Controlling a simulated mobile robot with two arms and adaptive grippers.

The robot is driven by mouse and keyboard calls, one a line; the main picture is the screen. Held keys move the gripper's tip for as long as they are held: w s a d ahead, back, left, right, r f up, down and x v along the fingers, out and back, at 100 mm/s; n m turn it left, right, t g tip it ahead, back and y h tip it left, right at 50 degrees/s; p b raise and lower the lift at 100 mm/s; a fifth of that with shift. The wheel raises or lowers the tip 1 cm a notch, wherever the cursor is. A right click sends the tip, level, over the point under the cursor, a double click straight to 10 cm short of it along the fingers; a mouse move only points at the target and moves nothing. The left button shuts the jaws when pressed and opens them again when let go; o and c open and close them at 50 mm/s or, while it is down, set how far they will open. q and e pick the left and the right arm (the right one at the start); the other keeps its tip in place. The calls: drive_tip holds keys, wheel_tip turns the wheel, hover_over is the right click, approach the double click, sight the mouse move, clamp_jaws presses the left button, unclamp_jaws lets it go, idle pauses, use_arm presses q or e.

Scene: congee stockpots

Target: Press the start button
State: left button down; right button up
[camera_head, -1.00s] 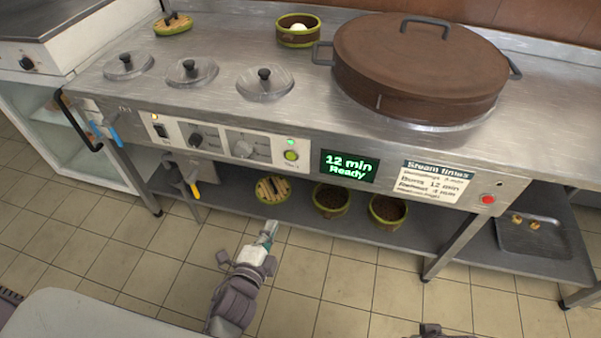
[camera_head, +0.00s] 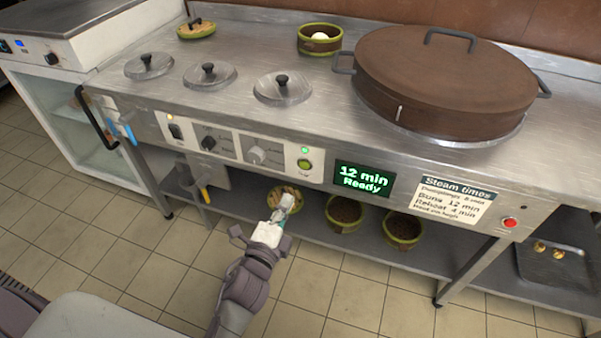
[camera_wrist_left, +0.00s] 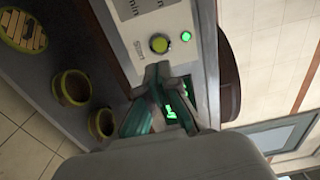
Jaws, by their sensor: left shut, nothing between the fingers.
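The start button (camera_head: 304,164) is a round yellow-green button on the front panel, below a lit green lamp (camera_head: 304,150). It also shows in the left wrist view (camera_wrist_left: 159,44), next to the word "Start". My left gripper (camera_head: 287,199) is shut and empty. In the head view it is in front of the counter, below and a little left of the button. In the left wrist view its fingertips (camera_wrist_left: 158,70) appear just below the button, apart from it. The display (camera_head: 363,179) right of the button reads "12 min Ready". My right gripper cannot be made out.
A red button (camera_head: 510,223) sits at the panel's right end. A large brown lidded pot (camera_head: 445,85) stands on the counter. Bowls (camera_head: 344,213) stand on the lower shelf. The space before the panel is clear.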

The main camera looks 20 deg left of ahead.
sight(303, 164)
use_arm(q)
drive_tip(key=w+b, duration=0.1)
drive_tip(key=w, duration=0.9)
drive_tip(key=shift+d, duration=0.15)
drive_tip(key=shift+w, duration=0.2)
use_arm(e)
drive_tip(key=shift+s+r, duration=0.2)
drive_tip(key=shift+d, duration=0.1)
use_arm(q)
drive_tip(key=shift+w, duration=0.3)
drive_tip(key=shift+w+r, duration=0.3)
drive_tip(key=shift+w, duration=0.05)
use_arm(e)
drive_tip(key=shift+s+r, duration=0.1)
drive_tip(key=shift+s, duration=0.1)
